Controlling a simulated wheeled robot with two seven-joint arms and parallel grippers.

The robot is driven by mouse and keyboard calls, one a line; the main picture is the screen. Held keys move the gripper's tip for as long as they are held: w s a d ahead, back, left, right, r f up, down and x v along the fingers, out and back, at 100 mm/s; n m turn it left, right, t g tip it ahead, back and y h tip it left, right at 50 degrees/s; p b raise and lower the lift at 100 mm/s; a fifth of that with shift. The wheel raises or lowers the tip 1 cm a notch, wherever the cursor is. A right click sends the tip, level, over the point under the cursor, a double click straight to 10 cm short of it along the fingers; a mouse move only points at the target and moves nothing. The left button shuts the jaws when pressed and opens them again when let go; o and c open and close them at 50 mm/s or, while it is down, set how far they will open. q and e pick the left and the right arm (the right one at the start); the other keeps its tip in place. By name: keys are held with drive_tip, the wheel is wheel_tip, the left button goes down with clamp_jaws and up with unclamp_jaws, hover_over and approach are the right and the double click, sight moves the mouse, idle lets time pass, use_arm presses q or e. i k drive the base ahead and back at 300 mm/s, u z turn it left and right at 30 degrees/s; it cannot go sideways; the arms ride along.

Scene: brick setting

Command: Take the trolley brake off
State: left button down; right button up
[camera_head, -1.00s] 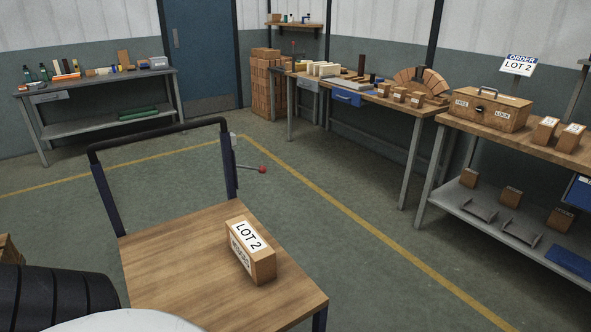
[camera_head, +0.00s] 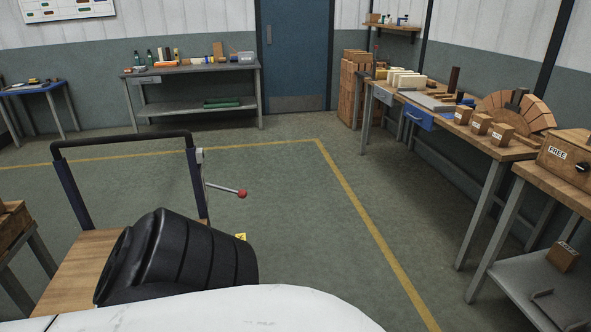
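The trolley has a wooden deck (camera_head: 72,279) and a dark push handle (camera_head: 122,141) at its far end. On the handle's right post is a grey bracket with a brake lever that ends in a red knob (camera_head: 242,193). The lever sticks out to the right and slopes slightly down. My black arm link covers much of the deck, and the LOT 2 box cannot be seen. Neither gripper is in view, and nothing of mine is seen touching the lever.
A long workbench (camera_head: 490,146) with bricks and a brick arch runs along the right. A grey bench (camera_head: 190,69) stands by the blue door (camera_head: 294,55). A wooden crate (camera_head: 12,224) is at the left edge. The floor right of the lever is clear.

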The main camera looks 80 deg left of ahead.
sight(242, 194)
drive_tip(key=i, duration=0.25)
drive_tip(key=u, duration=2.9)
drive_tip(key=k, duration=0.65)
drive_tip(key=z, duration=0.6)
drive_tip(key=i, duration=0.6)
drive_tip(key=z, duration=0.45)
drive_tip(key=i, duration=1.1)
drive_tip(key=u, duration=0.55)
